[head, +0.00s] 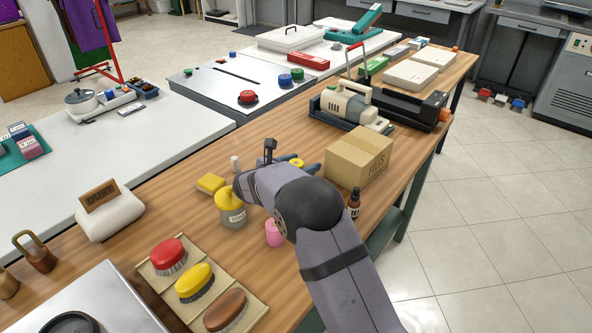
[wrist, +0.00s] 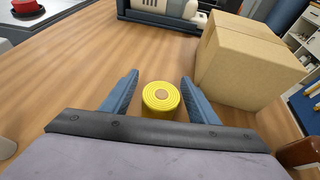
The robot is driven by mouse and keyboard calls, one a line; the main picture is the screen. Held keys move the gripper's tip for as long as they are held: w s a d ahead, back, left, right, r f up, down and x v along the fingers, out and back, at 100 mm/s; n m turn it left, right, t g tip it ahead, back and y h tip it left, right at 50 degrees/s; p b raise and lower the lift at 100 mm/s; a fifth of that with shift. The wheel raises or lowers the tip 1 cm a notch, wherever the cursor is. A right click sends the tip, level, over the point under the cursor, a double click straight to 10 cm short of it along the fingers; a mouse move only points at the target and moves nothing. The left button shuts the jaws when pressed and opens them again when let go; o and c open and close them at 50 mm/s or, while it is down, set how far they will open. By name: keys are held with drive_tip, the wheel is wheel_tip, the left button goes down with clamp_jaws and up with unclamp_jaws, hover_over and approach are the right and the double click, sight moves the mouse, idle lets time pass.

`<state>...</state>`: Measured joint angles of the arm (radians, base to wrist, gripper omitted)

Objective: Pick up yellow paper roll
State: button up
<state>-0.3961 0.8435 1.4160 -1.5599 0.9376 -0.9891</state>
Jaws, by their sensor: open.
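The yellow paper roll (wrist: 160,99) stands on the wooden table in the wrist view, its round spiral end facing up. My gripper (wrist: 160,83) is open, with one blue-grey finger on each side of the roll. I cannot tell whether either finger touches it; a gap shows on both sides. In the head view, a small part of the yellow roll (head: 297,162) shows beside my gripper (head: 284,158), and my arm hides much of the area around it.
A cardboard box (head: 358,157) stands close to the right of the roll. A yellow-lidded jar (head: 230,207), a yellow sponge (head: 210,184), a pink item (head: 274,233) and a brown bottle (head: 353,203) stand near my arm. A beige machine (head: 350,106) is behind.

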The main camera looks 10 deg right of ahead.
drive_tip(key=c, duration=1.1)
drive_tip(key=shift+c, duration=0.2)
